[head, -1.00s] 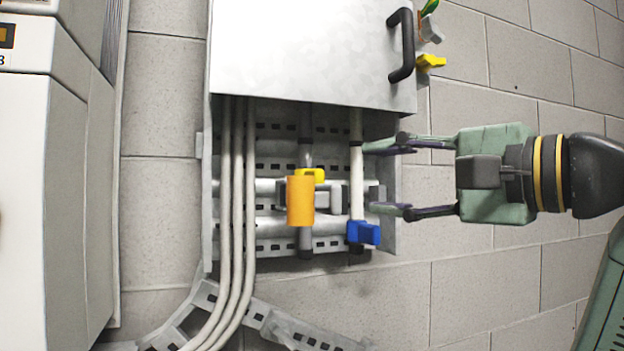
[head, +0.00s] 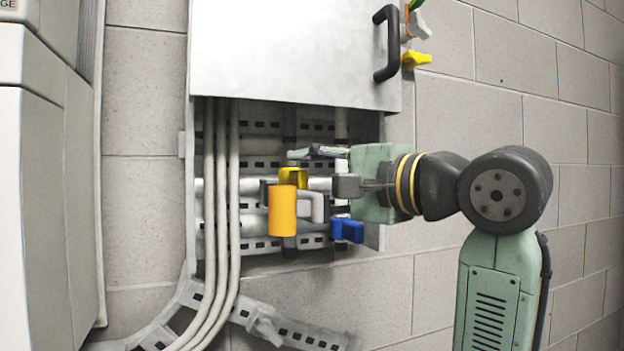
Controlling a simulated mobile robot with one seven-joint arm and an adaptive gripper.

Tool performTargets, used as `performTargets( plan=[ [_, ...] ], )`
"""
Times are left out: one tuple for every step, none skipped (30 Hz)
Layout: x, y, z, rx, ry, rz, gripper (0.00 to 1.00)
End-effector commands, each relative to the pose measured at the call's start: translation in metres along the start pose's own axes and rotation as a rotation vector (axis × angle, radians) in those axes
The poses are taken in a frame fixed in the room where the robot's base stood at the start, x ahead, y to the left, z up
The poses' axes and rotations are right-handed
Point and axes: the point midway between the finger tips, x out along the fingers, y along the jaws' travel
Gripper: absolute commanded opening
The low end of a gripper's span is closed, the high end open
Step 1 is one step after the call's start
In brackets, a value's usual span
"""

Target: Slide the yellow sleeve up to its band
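The yellow sleeve (head: 293,177) is a small yellow piece on a dark vertical rod in the wall recess. An orange cylinder (head: 283,211) stands in front of it and hides its lower part. My gripper (head: 310,177) reaches in from the right at the sleeve's height. Its upper finger lies level, above and right of the sleeve. The sleeve's band cannot be made out for certain.
A white panel (head: 290,50) with a black handle (head: 386,43) overhangs the recess. A blue tabbed piece (head: 347,229) sits on a pale rod below my gripper. Grey cables (head: 221,170) run down the left. A yellow lever (head: 415,60) is at upper right. Bare block wall lies right.

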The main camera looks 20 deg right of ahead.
Motion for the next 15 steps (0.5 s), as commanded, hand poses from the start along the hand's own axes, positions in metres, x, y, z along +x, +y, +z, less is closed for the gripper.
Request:
performTargets(
  plan=[
    [-0.0001,0.0000,0.0000,0.000,0.000,0.000,0.42],
    [-0.0001,-0.0001,0.0000,0.000,0.000,0.000,0.40],
    [-0.0002,-0.0001,0.0000,0.000,0.000,0.000,0.37],
    [-0.0002,-0.0001,0.0000,0.000,0.000,0.000,0.35],
    [-0.0003,-0.0001,0.0000,0.000,0.000,0.000,0.33],
    [-0.0003,-0.0001,-0.0001,0.000,0.000,0.000,0.30],
    [-0.0003,-0.0001,-0.0001,0.000,0.000,0.000,0.28],
    [-0.0003,-0.0002,0.0000,0.000,0.000,0.000,0.26],
    [-0.0003,-0.0002,-0.0001,0.000,0.000,0.000,0.24],
    [-0.0003,-0.0002,-0.0001,0.000,0.000,0.000,0.22],
    [-0.0003,-0.0002,-0.0001,0.000,0.000,0.000,0.20],
    [-0.0003,-0.0002,-0.0001,0.000,0.000,0.000,0.17],
    [-0.0003,-0.0002,-0.0001,0.000,0.000,0.000,0.15],
    [-0.0004,-0.0002,-0.0001,0.000,0.000,0.000,0.13],
    [-0.0004,-0.0002,-0.0001,0.000,0.000,0.000,0.10]
  ],
)
